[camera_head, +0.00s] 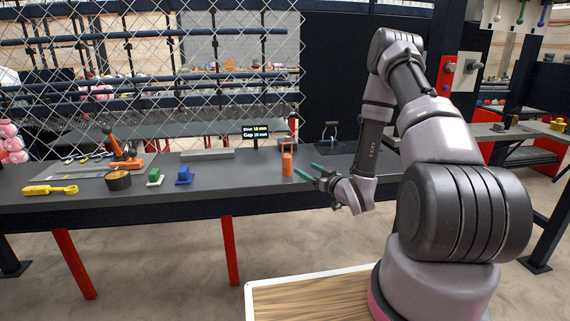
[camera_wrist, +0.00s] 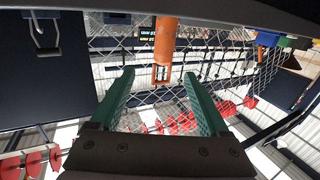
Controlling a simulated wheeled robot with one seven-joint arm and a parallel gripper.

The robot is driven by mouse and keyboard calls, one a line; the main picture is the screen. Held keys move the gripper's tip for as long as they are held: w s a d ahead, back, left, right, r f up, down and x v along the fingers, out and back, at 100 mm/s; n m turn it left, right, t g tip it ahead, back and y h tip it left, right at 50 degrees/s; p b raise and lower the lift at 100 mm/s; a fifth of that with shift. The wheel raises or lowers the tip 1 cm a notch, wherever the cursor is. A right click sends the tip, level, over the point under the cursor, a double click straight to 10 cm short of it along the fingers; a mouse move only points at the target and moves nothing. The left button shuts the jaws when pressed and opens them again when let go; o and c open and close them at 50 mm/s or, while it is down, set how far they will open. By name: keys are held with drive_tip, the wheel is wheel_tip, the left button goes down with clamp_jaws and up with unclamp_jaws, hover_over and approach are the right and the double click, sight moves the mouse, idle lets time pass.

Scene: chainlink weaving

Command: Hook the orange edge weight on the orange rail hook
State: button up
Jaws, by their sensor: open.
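The orange edge weight (camera_head: 287,161) stands upright near the front edge of the dark bench, with a loop at its top. In the wrist view the weight (camera_wrist: 165,38) hangs down from the top of the picture, its loop between and beyond the fingertips. My gripper (camera_head: 309,169) is open and empty, its green fingers pointing left toward the weight. In the wrist view the gripper (camera_wrist: 158,73) shows both fingers spread apart, and neither visibly touches the weight. I cannot make out an orange rail hook in either view.
Chain-link mesh (camera_head: 150,60) stands behind. A small sign (camera_head: 255,131) sits behind the weight.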

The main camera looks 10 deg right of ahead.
sight(290, 162)
drive_tip(key=x, duration=0.5)
drive_tip(key=shift+a+f, duration=0.15)
drive_tip(key=shift+a, duration=0.25)
drive_tip(key=x, duration=0.5)
drive_tip(key=shift+w+f, duration=0.15)
drive_tip(key=shift+w, duration=0.05)
clamp_jaws()
